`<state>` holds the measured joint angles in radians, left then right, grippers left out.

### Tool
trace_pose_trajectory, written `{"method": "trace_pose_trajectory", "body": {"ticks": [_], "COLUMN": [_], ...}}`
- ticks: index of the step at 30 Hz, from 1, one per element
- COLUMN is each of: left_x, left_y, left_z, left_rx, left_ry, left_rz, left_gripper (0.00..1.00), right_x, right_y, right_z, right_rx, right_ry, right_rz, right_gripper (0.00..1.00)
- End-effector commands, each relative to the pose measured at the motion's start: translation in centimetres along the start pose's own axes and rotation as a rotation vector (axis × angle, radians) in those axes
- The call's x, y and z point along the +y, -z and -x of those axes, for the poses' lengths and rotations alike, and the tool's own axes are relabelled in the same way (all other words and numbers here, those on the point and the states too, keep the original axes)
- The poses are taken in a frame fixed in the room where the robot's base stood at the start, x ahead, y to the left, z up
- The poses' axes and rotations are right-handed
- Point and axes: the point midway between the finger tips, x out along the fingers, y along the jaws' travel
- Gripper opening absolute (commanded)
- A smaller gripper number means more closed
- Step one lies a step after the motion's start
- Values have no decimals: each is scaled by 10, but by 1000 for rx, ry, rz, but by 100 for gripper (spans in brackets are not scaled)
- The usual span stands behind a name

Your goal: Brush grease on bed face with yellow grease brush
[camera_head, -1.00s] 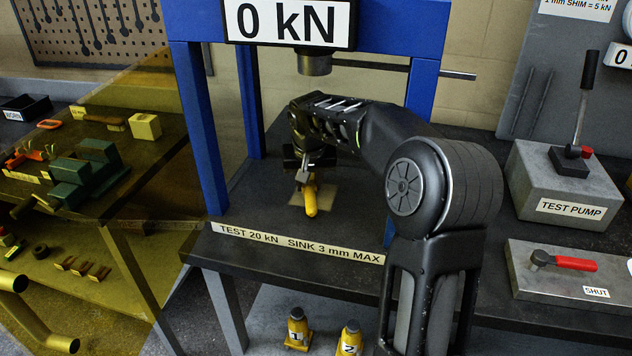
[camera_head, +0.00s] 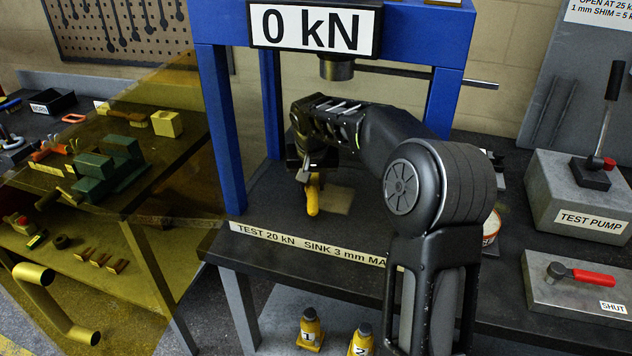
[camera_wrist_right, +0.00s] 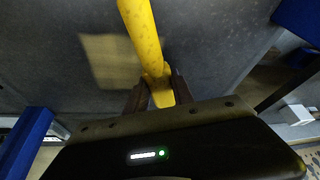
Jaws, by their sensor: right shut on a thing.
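My right gripper (camera_head: 310,176) is shut on the yellow grease brush (camera_head: 313,199), and its fingers close on the brush in the right wrist view (camera_wrist_right: 155,92). The brush's yellow handle (camera_wrist_right: 143,32) shows there; I cannot make out its bristles. The dark press bed (camera_head: 262,215) lies under the gripper, between the blue posts. A pale square patch (camera_head: 338,200) on the bed face is just right of the brush in the head view and left of it in the wrist view (camera_wrist_right: 108,60). I cannot tell whether the brush touches the bed. My left gripper is out of view.
Blue press posts (camera_head: 221,130) flank the bed, with the ram (camera_head: 337,68) above. A small tub (camera_head: 491,228) stands right of my arm. The test pump (camera_head: 575,198) is further right. A translucent yellow panel (camera_head: 165,120) stands left.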

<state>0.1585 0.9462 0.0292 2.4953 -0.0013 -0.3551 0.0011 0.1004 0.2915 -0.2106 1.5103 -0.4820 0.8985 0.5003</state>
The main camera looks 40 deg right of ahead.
Motion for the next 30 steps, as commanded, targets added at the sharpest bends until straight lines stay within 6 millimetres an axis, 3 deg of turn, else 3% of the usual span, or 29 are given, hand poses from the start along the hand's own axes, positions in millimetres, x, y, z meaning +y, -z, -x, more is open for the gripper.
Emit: {"method": "trace_pose_trajectory", "body": {"ticks": [22,30], "left_x": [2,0], "left_y": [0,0], "left_z": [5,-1], "left_rx": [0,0], "left_ry": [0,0], "left_rz": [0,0], "left_gripper": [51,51], "right_x": [6,24], "right_y": [10,4], "right_z": [-6,-4], "right_rx": [1,0], "right_ry": [0,-1], "right_rz": [0,-2], "right_gripper": [0,0]}}
